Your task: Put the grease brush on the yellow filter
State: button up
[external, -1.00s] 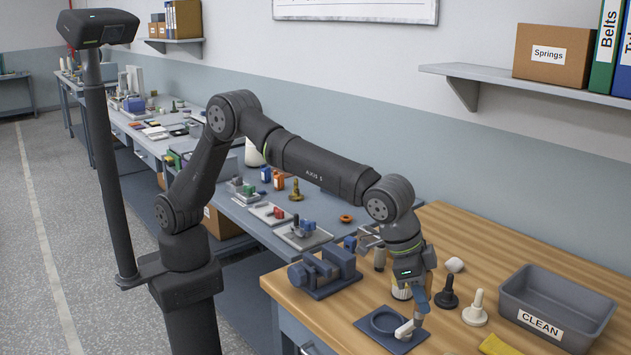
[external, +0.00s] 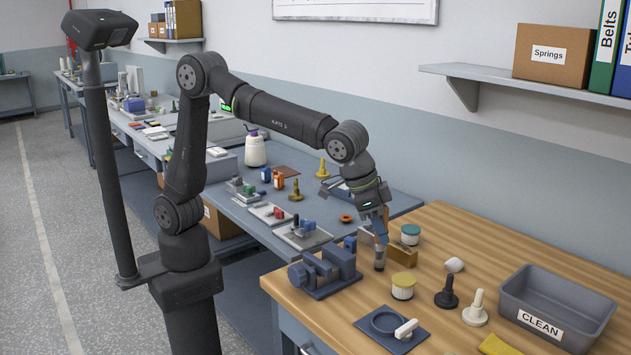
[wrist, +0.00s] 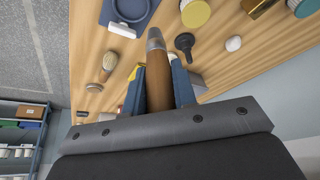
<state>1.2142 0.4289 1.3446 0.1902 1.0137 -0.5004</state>
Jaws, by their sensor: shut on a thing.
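The grease brush has a brown handle and a grey metal collar, and my gripper (wrist: 160,85) is shut on its brown handle. In the wrist view the brush (wrist: 156,42) points away from the jaws. In the external view the brush (external: 379,264) hangs roughly upright, tip down, below my gripper (external: 380,243). I cannot tell whether its tip touches the wooden bench. The yellow filter (external: 403,286), a white cylinder with a yellow top, stands just in front and to the right of the brush. Its yellow top (wrist: 196,12) also shows in the wrist view.
A blue vise (external: 325,272) is left of the brush. A teal-topped white cylinder (external: 411,234) and a brass block (external: 403,256) are behind the filter. A blue mat (external: 382,343) with a ring and white lever lies in front. Black and cream knobs and a grey CLEAN bin (external: 590,315) are right.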

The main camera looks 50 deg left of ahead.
jog(key=shift+w+a+f, duration=0.15)
jog(key=shift+w+f, duration=2.5)
jog(key=shift+w, duration=0.05)
jog(key=shift+w+a+f, duration=0.1)
jog(key=shift+w+f, duration=2.55)
jog(key=shift+w, duration=0.05)
jog(key=shift+f, duration=0.15)
jog(key=o, duration=1)
jog(key=v, duration=1.2)
